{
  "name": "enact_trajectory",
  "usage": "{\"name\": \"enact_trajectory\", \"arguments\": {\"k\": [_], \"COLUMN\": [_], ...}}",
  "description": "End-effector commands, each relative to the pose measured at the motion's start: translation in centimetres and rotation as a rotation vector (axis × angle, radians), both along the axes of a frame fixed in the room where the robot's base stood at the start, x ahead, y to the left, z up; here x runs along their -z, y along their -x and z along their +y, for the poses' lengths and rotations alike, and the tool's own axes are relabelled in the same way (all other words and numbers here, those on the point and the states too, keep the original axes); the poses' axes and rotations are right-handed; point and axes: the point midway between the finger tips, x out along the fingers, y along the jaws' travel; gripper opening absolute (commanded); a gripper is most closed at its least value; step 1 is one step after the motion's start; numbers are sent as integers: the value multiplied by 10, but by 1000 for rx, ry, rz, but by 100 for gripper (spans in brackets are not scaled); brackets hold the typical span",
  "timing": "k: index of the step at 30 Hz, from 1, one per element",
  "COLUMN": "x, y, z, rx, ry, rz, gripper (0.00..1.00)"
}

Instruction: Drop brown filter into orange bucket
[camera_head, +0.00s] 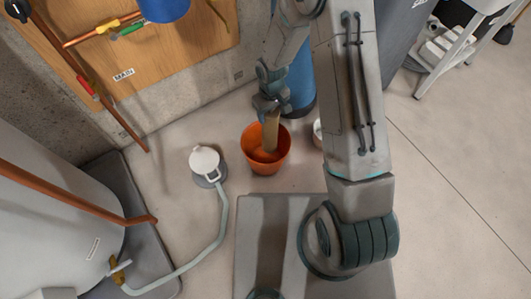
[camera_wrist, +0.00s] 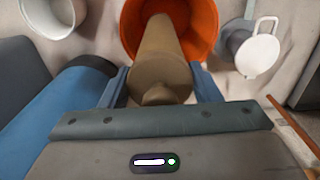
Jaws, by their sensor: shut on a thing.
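The orange bucket (camera_head: 256,160) stands on the floor near the picture's middle in the head view. The brown filter (camera_head: 270,132) is a tan cylinder, held roughly upright by my gripper (camera_head: 270,106), with its lower end over or inside the bucket's opening. In the wrist view my gripper (camera_wrist: 160,88) is shut on the near end of the filter (camera_wrist: 162,50). There the filter points away into the orange bucket (camera_wrist: 204,22). I cannot tell whether the filter's far end touches the bucket.
A white lidded container (camera_head: 206,164) with a pale hose stands left of the bucket. A blue cylinder (camera_head: 302,85) stands close behind my gripper. A white container (camera_head: 317,133) is partly hidden right of the bucket. A large white tank (camera_head: 50,215) fills the left.

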Motion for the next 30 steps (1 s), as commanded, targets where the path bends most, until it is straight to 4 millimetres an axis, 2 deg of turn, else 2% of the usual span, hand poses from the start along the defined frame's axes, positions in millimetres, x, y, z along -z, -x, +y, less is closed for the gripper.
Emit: {"name": "enact_trajectory", "arguments": {"k": [6, 7, 9, 17, 20, 23, 30], "x": [-1, -1, -1, 0, -6, -21, -77], "y": [-1, 0, 0, 0, 0, -1, -1], "z": [0, 0, 0, 0, 0, 0, 0], "rx": [0, 0, 0, 0, 0, 0, 1], "ry": [-1, -1, -1, 0, -1, -2, -1], "rz": [-2, -2, -1, 0, -1, -2, -5], "gripper": [2, 65, 82, 82, 82, 82, 82]}}
